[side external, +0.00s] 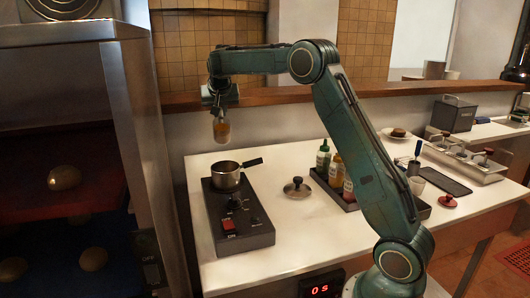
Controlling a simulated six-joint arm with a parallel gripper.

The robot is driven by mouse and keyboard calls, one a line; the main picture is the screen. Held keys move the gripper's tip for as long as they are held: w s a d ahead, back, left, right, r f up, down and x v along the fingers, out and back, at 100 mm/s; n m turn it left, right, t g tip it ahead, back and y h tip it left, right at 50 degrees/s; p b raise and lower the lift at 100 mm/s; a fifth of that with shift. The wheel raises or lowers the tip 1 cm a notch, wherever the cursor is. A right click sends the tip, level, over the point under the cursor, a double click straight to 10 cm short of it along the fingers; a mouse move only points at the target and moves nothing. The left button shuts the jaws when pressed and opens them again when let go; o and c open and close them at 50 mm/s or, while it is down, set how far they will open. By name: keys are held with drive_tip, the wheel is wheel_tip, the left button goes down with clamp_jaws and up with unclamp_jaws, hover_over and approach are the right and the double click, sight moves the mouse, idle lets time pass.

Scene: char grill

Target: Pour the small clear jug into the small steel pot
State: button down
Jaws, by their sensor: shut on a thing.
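The small steel pot (226,176) sits upright and uncovered on a dark burner unit at the left of the white counter. Its black handle points right and back. My gripper (220,106) hangs above and slightly behind the pot, pointing down. It is shut on the small clear jug (222,130), which holds an amber-orange content and hangs in the air clear of the pot. The jug looks about upright; its spout and the exact contact of the fingers are too small to make out.
The burner unit (240,230) has knobs and a red switch. A steel lid (297,188) lies to its right. A dark tray (345,200) holds several bottles. A cup, a red-handled lid (447,201) and a steel rack (465,160) stand farther right. The counter front is clear.

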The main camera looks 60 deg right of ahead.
sight(221, 119)
drive_tip(key=shift+f, duration=1.15)
drive_tip(key=shift+s+a+r, duration=0.1)
drive_tip(key=shift+r, duration=0.05)
drive_tip(key=shift+s+a+r+t+h, duration=0.2)
drive_tip(key=shift+a+t+h, duration=0.1)
drive_tip(key=shift+t+h, duration=0.35)
drive_tip(key=shift+s+a+t+h, duration=0.45)
drive_tip(key=shift+t+h, duration=0.2)
drive_tip(key=shift+h, duration=0.2)
idle(1.9)
drive_tip(key=shift+s+a+t+h, duration=0.45)
drive_tip(key=shift+a+t+h, duration=0.15)
drive_tip(key=shift+h, duration=0.1)
idle(2.6)
